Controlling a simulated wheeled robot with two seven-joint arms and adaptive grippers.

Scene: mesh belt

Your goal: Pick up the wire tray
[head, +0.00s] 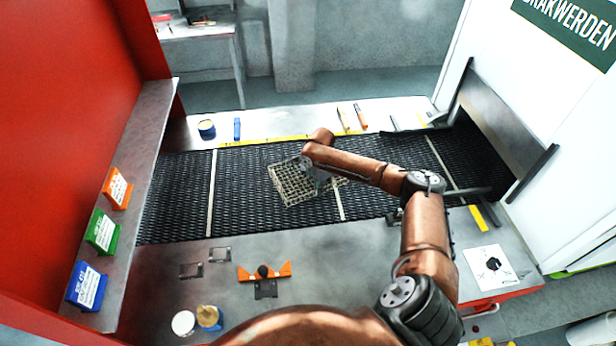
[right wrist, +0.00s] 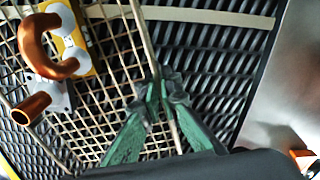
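The wire tray (head: 290,185) is a pale open grid tray on the dark mesh belt, near the middle of the head view. In the right wrist view the tray (right wrist: 115,55) fills the left side, with a copper pipe bend (right wrist: 40,50) and a yellow and white piece (right wrist: 70,38) in it. My right gripper (head: 320,180) is at the tray's right side. In the right wrist view its green fingers (right wrist: 162,98) close together on both sides of the tray's rim. My left gripper is not in view.
The mesh belt (head: 180,190) runs across between two grey ledges. On the near ledge are an orange fixture (head: 264,272) and a yellow-blue pot (head: 208,317). On the far ledge are a blue tin (head: 206,129) and tools. A red wall stands left.

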